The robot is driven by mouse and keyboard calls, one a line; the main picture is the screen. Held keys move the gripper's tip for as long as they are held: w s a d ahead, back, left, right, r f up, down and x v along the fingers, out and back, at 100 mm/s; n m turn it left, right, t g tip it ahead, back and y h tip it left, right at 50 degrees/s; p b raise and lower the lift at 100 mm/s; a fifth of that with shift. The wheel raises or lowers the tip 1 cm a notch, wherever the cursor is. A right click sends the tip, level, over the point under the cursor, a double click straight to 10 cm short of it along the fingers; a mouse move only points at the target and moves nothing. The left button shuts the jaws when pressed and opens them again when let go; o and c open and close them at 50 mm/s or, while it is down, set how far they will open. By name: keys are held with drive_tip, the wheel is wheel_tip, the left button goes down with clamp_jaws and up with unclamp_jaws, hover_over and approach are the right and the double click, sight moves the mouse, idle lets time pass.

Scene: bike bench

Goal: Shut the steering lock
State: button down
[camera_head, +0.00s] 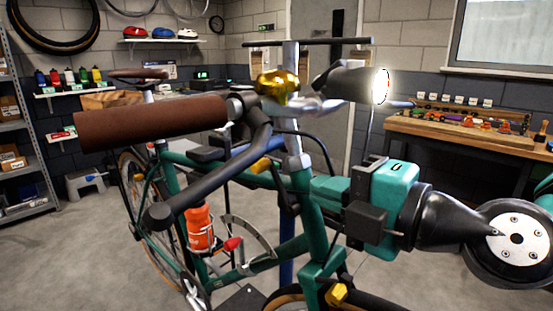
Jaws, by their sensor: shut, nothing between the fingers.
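The green bike stands across the middle, its head tube (312,222) below the silver stem (293,125). I cannot tell for sure which part is the steering lock. A yellow piece (260,165) shows by the top tube near the head tube, and another yellow piece (337,294) sits low by the front fork. My gripper (322,188) comes in from the right, shut and empty. Its tip is close to the head tube in the picture. Whether it touches the bike cannot be told. It hides part of the front of the bike.
A brown handlebar grip (150,128) reaches left, with a gold bell (278,84) and a lit headlamp (355,84) nearby. A red bottle (200,229) sits in the frame. A wooden workbench (455,136) stands at the right, a metal shelf at the left.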

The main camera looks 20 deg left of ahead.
sight(263, 169)
drive_tip(key=p+x, duration=0.4)
drive_tip(key=x, duration=0.3)
drive_tip(key=shift+w+a+r, duration=0.15)
drive_tip(key=shift+a, duration=0.25)
drive_tip(key=shift+w+a+p, duration=0.25)
drive_tip(key=shift+a+p, duration=0.1)
drive_tip(key=shift+a, duration=0.15)
drive_tip(key=shift+f, duration=0.25)
